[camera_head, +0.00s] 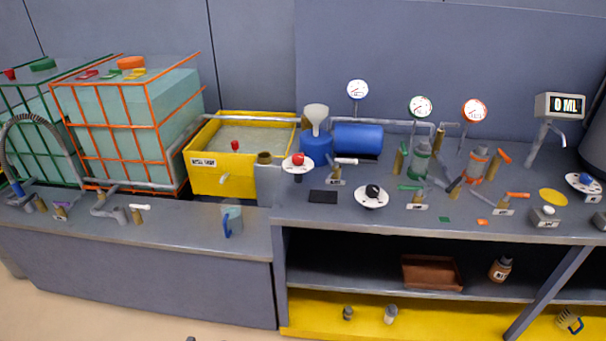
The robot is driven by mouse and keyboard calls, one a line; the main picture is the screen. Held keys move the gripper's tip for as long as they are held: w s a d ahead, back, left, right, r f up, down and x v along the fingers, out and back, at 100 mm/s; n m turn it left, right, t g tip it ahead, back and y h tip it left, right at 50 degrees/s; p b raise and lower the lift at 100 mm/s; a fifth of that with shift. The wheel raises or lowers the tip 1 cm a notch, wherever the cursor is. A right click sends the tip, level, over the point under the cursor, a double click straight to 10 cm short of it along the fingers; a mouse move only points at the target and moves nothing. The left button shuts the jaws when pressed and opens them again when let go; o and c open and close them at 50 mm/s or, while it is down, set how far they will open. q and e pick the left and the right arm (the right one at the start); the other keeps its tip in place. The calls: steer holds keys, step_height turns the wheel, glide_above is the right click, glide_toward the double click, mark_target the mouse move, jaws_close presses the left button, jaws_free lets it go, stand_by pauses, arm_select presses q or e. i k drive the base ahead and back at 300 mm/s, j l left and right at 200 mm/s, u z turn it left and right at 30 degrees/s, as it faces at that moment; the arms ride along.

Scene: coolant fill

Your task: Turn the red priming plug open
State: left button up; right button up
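A red round knob (298,159) sits on a white disc (297,168) in front of the blue pump (358,139), near the middle of the view. It looks most like the red priming plug, but no readable label confirms it. A white funnel (316,116) stands upright on the blue pump housing (316,147). Neither of my grippers can be made out in this view.
Orange-framed (77,130) and green-framed tanks stand at the left. A clear jug with a blue handle (227,229) stands on the lower bench. A black knob on a white dial (372,191), gauges and several valves occupy the right bench. A display (565,105) reads 0 ML.

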mark_target(298, 159)
steer(key=i+j+u, duration=0.1)
steer(key=i+u, duration=0.35)
steer(key=i, duration=0.2)
steer(key=i+l+u, duration=0.15)
steer(key=i+u, duration=0.3)
steer(key=i, duration=0.25)
